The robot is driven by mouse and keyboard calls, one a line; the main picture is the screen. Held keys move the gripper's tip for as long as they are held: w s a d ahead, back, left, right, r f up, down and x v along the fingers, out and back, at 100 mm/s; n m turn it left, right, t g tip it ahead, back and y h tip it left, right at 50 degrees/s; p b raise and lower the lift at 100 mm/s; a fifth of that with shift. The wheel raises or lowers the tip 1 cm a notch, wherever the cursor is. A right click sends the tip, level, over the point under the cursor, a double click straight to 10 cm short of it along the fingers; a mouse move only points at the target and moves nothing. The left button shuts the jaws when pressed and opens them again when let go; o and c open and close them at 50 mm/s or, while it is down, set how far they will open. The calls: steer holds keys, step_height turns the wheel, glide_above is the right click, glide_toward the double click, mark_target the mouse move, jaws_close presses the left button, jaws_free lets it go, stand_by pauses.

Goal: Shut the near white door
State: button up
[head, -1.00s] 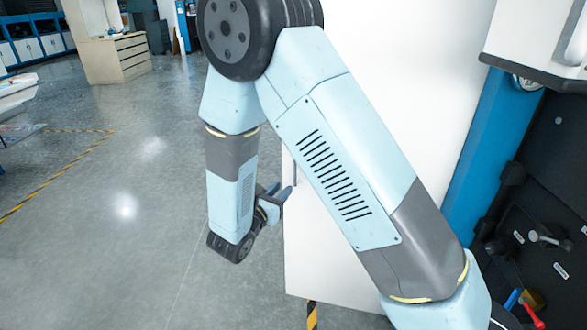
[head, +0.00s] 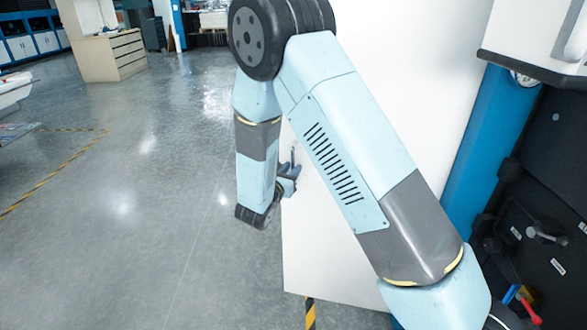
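The near white door (head: 420,90) stands open as a large flat panel behind my arm, in the middle right of the head view. It meets a blue frame (head: 481,150) on its right side. My gripper (head: 291,172) is at the door's free left edge, around the height of a thin dark upright handle there. My arm hides much of the door. The fingers are small and partly hidden, so I cannot tell whether they touch the door or handle, or how far apart they are.
A black panel with levers (head: 540,235) is at the right, below a white housing (head: 535,35). Grey floor (head: 130,240) is clear to the left, with a yellow-black line (head: 55,172). A beige drawer cabinet (head: 105,50) stands far back.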

steer(key=shift+x, duration=0.8)
jaws_close()
